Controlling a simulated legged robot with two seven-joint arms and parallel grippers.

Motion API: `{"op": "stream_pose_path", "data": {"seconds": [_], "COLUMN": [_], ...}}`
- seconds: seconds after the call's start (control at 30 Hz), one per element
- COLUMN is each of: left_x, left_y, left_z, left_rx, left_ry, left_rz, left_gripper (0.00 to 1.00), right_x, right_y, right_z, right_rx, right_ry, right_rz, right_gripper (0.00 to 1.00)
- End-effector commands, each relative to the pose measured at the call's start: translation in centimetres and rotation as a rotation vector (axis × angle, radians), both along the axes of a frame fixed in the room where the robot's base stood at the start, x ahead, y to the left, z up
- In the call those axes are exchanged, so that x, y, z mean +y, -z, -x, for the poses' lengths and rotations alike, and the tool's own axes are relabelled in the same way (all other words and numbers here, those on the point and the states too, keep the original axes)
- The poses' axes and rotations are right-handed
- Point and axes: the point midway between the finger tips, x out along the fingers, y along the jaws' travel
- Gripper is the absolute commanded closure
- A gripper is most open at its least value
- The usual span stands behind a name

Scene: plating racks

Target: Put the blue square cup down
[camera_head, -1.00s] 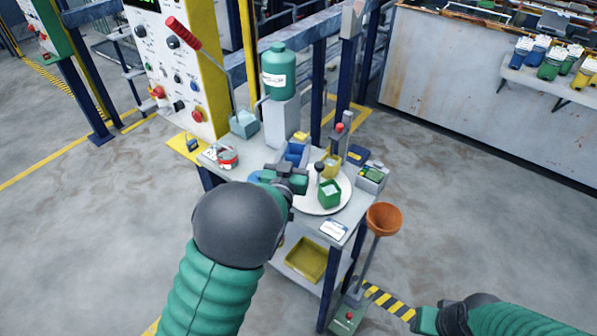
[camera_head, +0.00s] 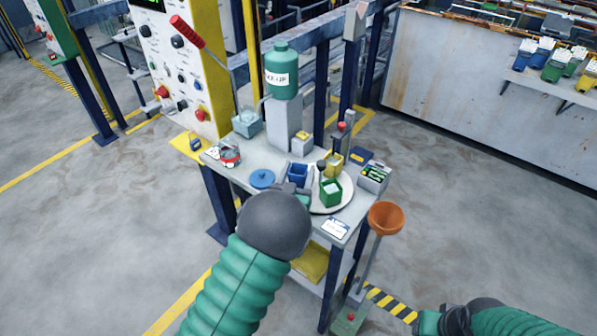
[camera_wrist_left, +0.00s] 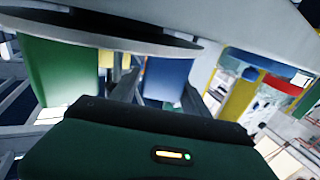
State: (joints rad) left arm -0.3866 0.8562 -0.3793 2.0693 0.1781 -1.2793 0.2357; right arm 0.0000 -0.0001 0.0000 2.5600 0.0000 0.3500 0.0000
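The blue square cup (camera_head: 297,172) is at the left edge of the white round plate (camera_head: 345,205) on the small table. In the left wrist view the blue cup (camera_wrist_left: 168,78) sits between the two fingers of my left gripper (camera_wrist_left: 160,92), which flank it closely; they look shut on it. In the head view my left gripper (camera_head: 298,192) is mostly hidden by my wrist. I cannot tell whether the cup's base touches the plate. A green square cup (camera_head: 330,194) and a yellow cup (camera_head: 335,160) stand on the plate. My right gripper (camera_head: 427,322) is low at the right, its fingers unclear.
A blue disc (camera_head: 262,179) lies left of the cup. A red-and-white can (camera_head: 229,156) stands farther left. A green bottle (camera_head: 282,75) is on a pedestal behind.

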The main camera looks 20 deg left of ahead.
Motion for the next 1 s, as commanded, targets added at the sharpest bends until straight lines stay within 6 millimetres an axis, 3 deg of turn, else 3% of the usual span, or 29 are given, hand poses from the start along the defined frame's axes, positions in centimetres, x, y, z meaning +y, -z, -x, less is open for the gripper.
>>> {"op": "stream_pose_path", "data": {"seconds": [0.17,0.27,0.5,0.7,1.0], "left_x": [0.0,-0.1,-0.4,-0.5,-0.6], "left_y": [-0.5,-0.2,-0.1,-0.1,-0.2], "left_z": [0.0,1.5,7.7,11.3,12.0], "left_rx": [-0.001,0.001,0.002,0.002,-0.001], "left_ry": [0.000,-0.001,0.000,0.000,0.000], "left_rz": [0.000,0.001,0.000,0.000,0.000], "left_gripper": [0.46,0.46,0.46,0.46,0.46], "right_x": [0.0,0.0,0.0,0.0,0.0], "right_y": [-0.5,-0.1,0.5,0.8,0.8], "right_z": [0.0,0.0,0.0,0.0,0.0], "right_rx": [0.000,0.000,0.000,0.000,0.000], "right_ry": [0.000,0.000,0.000,0.000,0.000], "right_rz": [0.000,0.000,0.000,0.000,0.000], "right_gripper": [0.59,0.59,0.59,0.59,0.59]}}
